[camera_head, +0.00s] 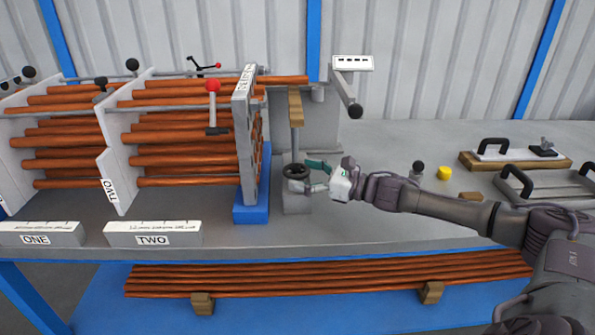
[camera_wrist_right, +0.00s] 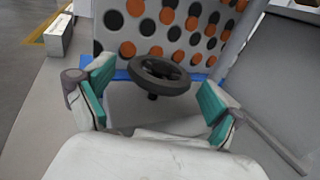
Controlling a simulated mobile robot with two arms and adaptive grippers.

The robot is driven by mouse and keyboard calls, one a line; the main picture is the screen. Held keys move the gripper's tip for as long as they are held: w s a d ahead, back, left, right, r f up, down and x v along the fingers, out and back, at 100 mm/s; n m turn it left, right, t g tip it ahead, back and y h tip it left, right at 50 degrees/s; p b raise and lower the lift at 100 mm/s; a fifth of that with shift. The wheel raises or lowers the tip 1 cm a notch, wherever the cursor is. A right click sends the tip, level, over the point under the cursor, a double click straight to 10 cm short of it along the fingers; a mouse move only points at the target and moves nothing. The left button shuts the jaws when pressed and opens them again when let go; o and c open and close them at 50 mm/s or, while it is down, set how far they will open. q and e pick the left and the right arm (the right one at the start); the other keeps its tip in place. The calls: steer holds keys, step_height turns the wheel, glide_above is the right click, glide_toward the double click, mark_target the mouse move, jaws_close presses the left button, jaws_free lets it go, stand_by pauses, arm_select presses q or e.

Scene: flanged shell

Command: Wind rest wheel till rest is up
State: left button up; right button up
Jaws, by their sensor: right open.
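The rest wheel is a small dark handwheel (camera_head: 296,171) on the front of a grey post base, right of the blue-footed tube sheet. In the right wrist view the wheel (camera_wrist_right: 159,75) sits ahead, between and beyond the fingertips. The rest (camera_head: 296,107) is a tan block on top of a thin grey post behind the wheel. My right gripper (camera_head: 319,176) is open at the right side of the wheel, its teal-padded fingers (camera_wrist_right: 158,104) spread wide. In the wrist view no finger closes on the rim; contact is unclear. My left gripper is not in view.
The perforated tube sheet (camera_head: 245,135) with copper tubes stands left of the wheel. A grey bracket with a white label (camera_head: 353,63) rises behind. Copper tubes (camera_head: 330,275) lie on the lower shelf.

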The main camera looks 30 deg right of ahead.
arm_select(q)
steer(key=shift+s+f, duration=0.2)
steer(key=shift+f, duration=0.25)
arm_select(e)
steer(key=shift+w+a, duration=0.4)
steer(key=shift+w, duration=0.15)
steer(key=c, duration=1.1)
steer(key=shift+c, duration=0.2)
